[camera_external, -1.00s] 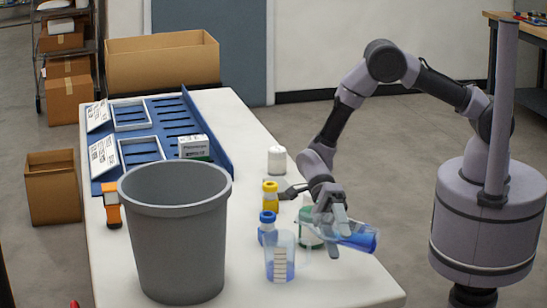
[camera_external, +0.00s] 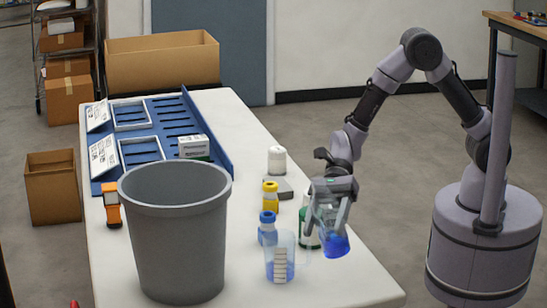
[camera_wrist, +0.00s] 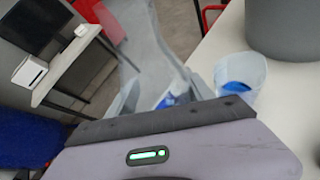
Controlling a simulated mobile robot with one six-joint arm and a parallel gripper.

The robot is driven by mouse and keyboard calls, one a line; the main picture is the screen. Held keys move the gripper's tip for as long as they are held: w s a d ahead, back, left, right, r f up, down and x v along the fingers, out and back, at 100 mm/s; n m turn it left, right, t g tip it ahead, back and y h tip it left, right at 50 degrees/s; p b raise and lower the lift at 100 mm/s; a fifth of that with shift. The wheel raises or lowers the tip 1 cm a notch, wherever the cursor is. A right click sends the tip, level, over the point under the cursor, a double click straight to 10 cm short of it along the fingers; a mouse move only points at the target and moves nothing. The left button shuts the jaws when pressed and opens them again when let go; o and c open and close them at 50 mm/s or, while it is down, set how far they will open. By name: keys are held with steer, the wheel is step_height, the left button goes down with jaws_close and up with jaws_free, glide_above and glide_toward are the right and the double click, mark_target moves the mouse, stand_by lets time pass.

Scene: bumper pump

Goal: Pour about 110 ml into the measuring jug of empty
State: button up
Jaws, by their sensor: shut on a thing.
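The measuring jug (camera_external: 280,258) is clear, with a white scale strip and blue liquid in its lower part. It stands upright on the white table (camera_external: 340,285) near the front edge. In the wrist view the jug (camera_wrist: 240,80) is right of centre with blue inside. My gripper (camera_external: 327,222) is shut on a clear vessel (camera_external: 328,218), to the right of and above the jug. Blue liquid lies in the vessel's low end, on the right. The vessel leans only a little and appears apart from the jug. Its rim is partly hidden by my fingers.
A large grey bin (camera_external: 178,240) stands left of the jug. A blue-capped bottle (camera_external: 267,230), a yellow bottle (camera_external: 270,197), a white bottle (camera_external: 277,160) and a green bottle (camera_external: 308,228) stand close behind. A blue rack (camera_external: 205,128) lies at the back left.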

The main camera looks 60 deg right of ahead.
mark_target(323, 196)
steer(key=r, duration=0.2)
steer(key=r+n+t, duration=0.1)
steer(key=r, duration=0.1)
steer(key=r+n+y, duration=0.1)
steer(key=r, duration=0.1)
steer(key=shift+w+a+r, duration=0.1)
steer(key=shift+w+r, duration=0.15)
steer(key=shift+r, duration=0.05)
steer(key=shift+w, duration=0.1)
stand_by(2.4)
